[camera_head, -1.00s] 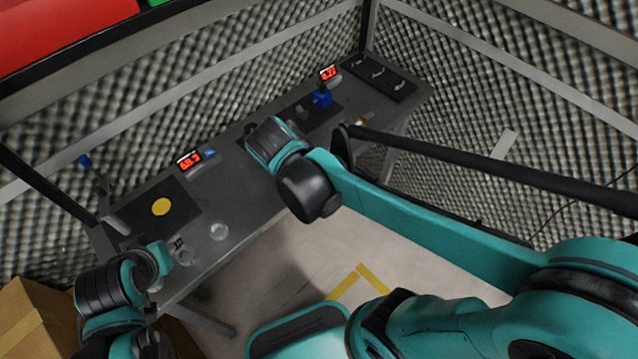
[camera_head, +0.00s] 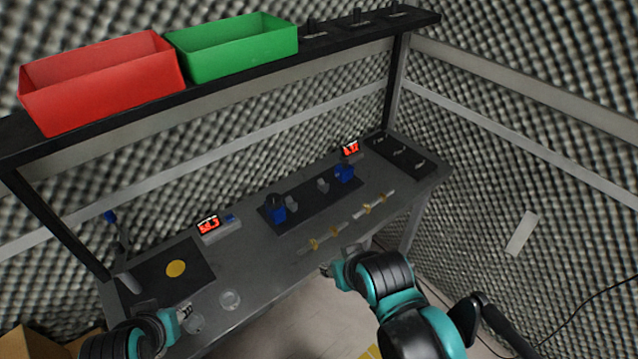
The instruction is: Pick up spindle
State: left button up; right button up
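Two slim pale rods with gold-coloured bands, which look like the spindles, lie on the grey table near its front edge. One spindle (camera_head: 329,238) is nearer the middle and the other spindle (camera_head: 374,204) is further right. My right gripper (camera_head: 358,247) is at the table's front edge, just below the nearer spindle and apart from the other. Its fingers are small and partly hidden by the wrist, so its opening is unclear. My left gripper (camera_head: 186,311) is at the table's front left, beside a clear round dish; its opening is also unclear.
Clear dishes (camera_head: 230,299) stand front left. A black mat (camera_head: 205,268) bears a yellow disc (camera_head: 176,268). A black plate with blue fixtures (camera_head: 277,210) lies mid-table, between red displays (camera_head: 208,225). A shelf above holds a red bin (camera_head: 110,90) and a green bin (camera_head: 235,52).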

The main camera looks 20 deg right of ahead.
aim_at(366, 209)
jog(key=i+l, duration=0.1)
jog(key=l, duration=0.25)
jog(key=i+l+z, duration=0.25)
jog(key=l+z, duration=0.25)
jog(key=i+l+z, duration=0.3)
jog(key=z, duration=0.8)
